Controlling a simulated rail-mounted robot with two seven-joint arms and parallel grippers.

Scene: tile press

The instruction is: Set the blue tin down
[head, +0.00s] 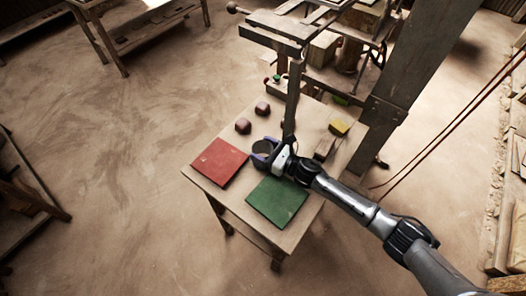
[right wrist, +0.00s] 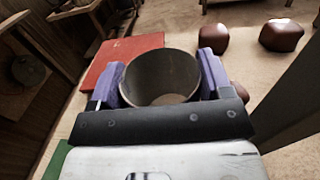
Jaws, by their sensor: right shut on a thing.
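My right gripper (head: 264,155) reaches in from the right over the table. Its purple fingers are shut on an open-topped round tin. The tin (right wrist: 160,76) looks dark grey rather than blue in the right wrist view, with a paler bottom inside. In the head view the tin (head: 264,147) is a small dark round shape between the red mat (head: 219,163) and the wooden post. I cannot tell whether its base touches the table. The red mat also shows left of the tin in the right wrist view (right wrist: 118,52). My left gripper is not in view.
A green mat (head: 276,201) lies just in front of my right gripper. A wooden press post (head: 291,105) stands close behind the gripper. A yellow block (head: 339,127) lies at the table's right.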

